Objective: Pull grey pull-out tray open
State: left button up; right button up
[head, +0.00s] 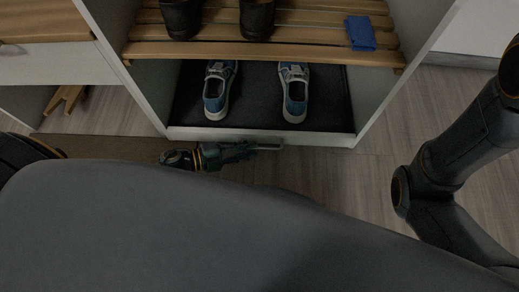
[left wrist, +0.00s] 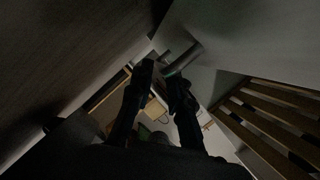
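The grey pull-out tray (head: 262,100) is the dark-floored base of the cubby, with a pale front edge and two blue-grey sneakers (head: 220,88) (head: 294,92) on it. A light bar-shaped handle (head: 268,147) shows low at its front; a round bar (left wrist: 184,58) shows ahead of the fingers in the left wrist view. My left gripper (head: 246,150) lies low in front of the tray, pointing right, with its tips close to the handle. In the left wrist view its two dark fingers (left wrist: 160,70) are apart. Contact with the bar is too dark to tell. My right gripper is out of view.
A slatted wooden shelf (head: 262,52) above the tray bears dark shoes (head: 257,18) and a blue folded item (head: 360,33). White side panels flank the cubby. A wooden piece (head: 66,97) stands in the left bay. Bare floor (head: 330,175) lies in front and right.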

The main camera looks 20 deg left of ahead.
aim_at(259, 148)
pick_arm(q)
jog(key=shift+b+x, duration=0.65)
jog(key=shift+x, duration=1.4)
grip_shut()
